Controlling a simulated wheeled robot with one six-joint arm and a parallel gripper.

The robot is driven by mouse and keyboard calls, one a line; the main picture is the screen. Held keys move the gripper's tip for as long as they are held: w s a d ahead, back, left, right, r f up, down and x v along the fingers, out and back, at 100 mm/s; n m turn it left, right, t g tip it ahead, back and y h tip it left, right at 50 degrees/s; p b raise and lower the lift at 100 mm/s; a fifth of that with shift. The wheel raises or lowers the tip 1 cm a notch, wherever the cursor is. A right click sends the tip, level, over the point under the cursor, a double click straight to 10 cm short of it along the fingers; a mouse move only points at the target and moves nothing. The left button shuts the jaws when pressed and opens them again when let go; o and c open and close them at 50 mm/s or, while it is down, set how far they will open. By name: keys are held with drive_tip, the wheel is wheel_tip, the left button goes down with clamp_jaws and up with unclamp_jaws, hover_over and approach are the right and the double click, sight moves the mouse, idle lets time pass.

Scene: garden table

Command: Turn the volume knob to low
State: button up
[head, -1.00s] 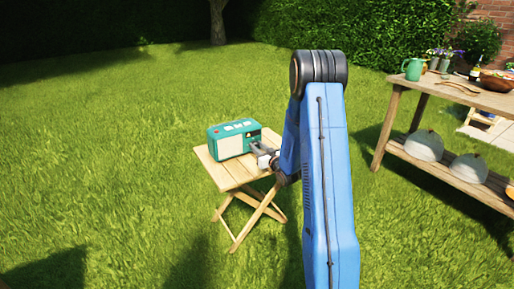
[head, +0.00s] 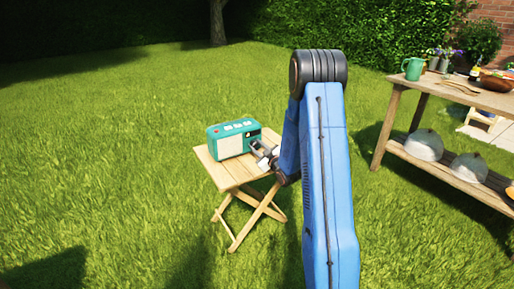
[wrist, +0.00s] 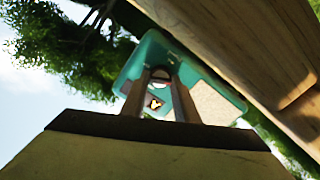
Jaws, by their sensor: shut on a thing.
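A teal radio (head: 234,138) with a pale speaker front stands on a small wooden folding table (head: 206,163). My gripper (head: 255,147) is at the right end of its front face. In the wrist view the radio (wrist: 205,100) appears tilted, and the two fingers of my gripper (wrist: 161,78) reach to its front. They are shut on the volume knob (wrist: 161,74), which shows only in part between the fingertips. The knob's setting cannot be read.
A larger wooden table (head: 484,97) stands at the right with a green jug (head: 413,69) and a bowl on top, and grey domed things (head: 425,145) on its lower shelf. Open grass surrounds the small table.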

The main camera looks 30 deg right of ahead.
drive_tip(key=shift+n, duration=1)
drive_tip(key=o, duration=1)
drive_tip(key=shift+o, duration=0.2)
drive_tip(key=shift+s, duration=0.1)
